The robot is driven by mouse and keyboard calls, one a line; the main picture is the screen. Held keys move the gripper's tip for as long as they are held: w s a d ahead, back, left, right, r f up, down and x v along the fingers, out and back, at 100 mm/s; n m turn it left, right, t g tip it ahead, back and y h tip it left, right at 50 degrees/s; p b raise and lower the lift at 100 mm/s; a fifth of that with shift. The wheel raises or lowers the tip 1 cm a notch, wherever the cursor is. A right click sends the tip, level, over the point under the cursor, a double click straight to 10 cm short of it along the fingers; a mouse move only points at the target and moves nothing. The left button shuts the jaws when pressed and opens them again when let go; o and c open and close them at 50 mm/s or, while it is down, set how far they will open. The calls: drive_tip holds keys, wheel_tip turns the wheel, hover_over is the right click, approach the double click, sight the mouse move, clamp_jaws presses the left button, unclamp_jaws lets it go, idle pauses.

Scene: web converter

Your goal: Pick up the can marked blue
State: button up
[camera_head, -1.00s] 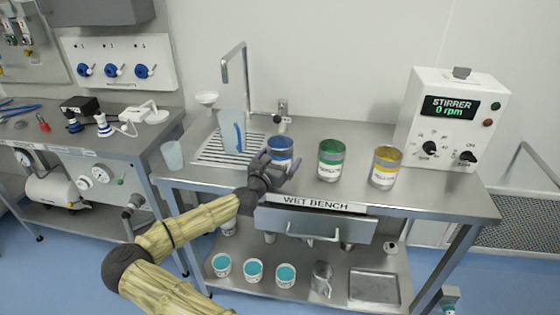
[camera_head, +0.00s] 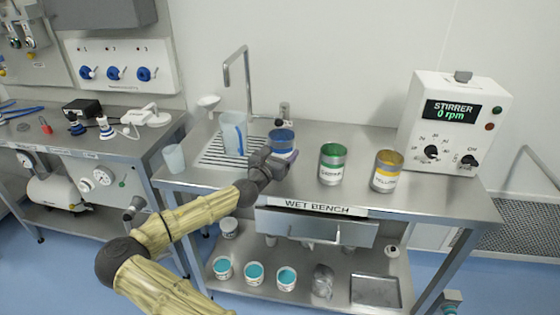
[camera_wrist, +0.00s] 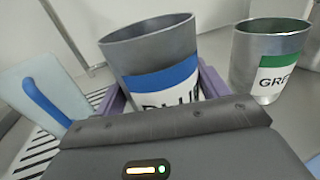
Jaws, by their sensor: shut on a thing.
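The blue can (camera_head: 281,139) is a metal can with a blue band and a white label, on the wet bench near the drain grid. In the wrist view the blue can (camera_wrist: 158,68) fills the middle, its label partly hidden by my gripper, and it looks tilted in that picture. My gripper (camera_head: 279,160) is shut on the blue can, with purple fingers (camera_wrist: 211,82) on both sides of it. I cannot tell whether the can's base is clear of the bench.
The green can (camera_head: 332,164) and yellow can (camera_head: 386,171) stand to the right on the wet bench (camera_head: 440,205). A pitcher (camera_head: 233,133), a beaker (camera_head: 174,159) and a tall tap (camera_head: 245,75) are left and behind. The stirrer box (camera_head: 452,122) stands at the right.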

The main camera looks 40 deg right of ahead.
sight(280, 135)
wheel_tip(280, 135, up, 6)
drive_tip(key=shift+r, duration=0.1)
idle(0.6)
